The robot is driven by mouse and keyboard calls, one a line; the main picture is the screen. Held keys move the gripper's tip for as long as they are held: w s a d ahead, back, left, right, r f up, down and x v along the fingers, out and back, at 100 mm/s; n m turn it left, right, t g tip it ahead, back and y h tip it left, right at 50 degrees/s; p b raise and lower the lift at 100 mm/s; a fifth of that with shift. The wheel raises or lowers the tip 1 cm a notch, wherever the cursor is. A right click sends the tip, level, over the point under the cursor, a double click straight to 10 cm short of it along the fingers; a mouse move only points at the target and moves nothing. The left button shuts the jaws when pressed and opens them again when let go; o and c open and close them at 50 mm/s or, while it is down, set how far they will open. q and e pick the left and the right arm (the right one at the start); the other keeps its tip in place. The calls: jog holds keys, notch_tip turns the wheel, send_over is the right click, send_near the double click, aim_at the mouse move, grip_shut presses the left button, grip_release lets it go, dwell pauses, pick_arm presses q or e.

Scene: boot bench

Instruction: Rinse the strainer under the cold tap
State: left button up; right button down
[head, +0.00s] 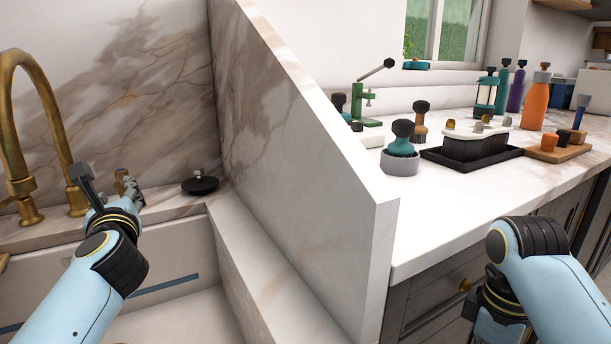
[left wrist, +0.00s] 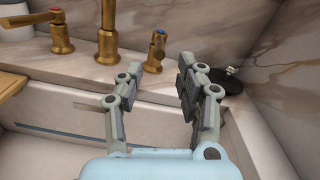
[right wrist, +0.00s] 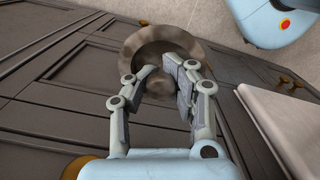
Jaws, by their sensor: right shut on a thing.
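The cold tap (left wrist: 158,45) is a brass handle with a blue mark, at the back of the sink. In the head view it is the brass piece (head: 121,181) beside the spout (head: 52,110). My left gripper (head: 108,184) is open and empty just in front of it; its fingers stand apart in the left wrist view. My right gripper (right wrist: 160,74) is shut on a round, bowl-like, brownish-grey thing that looks like the strainer (right wrist: 133,43), held in front of dark cabinet fronts. In the head view that thing is hidden below the right arm.
A black disc with a metal knob (head: 200,184) lies on the sink's back ledge. A tall marble partition (head: 300,150) separates the sink (head: 180,240) from the right counter (head: 440,210), which holds brushes, bottles and a black tray (head: 445,160). A red-marked handle (left wrist: 60,32) stands left of the spout.

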aim_at(118, 187)
pick_arm(q)
jog(key=x, duration=0.7)
jog(key=shift+w+b, duration=0.1)
jog(key=shift+b, duration=0.3)
grip_shut()
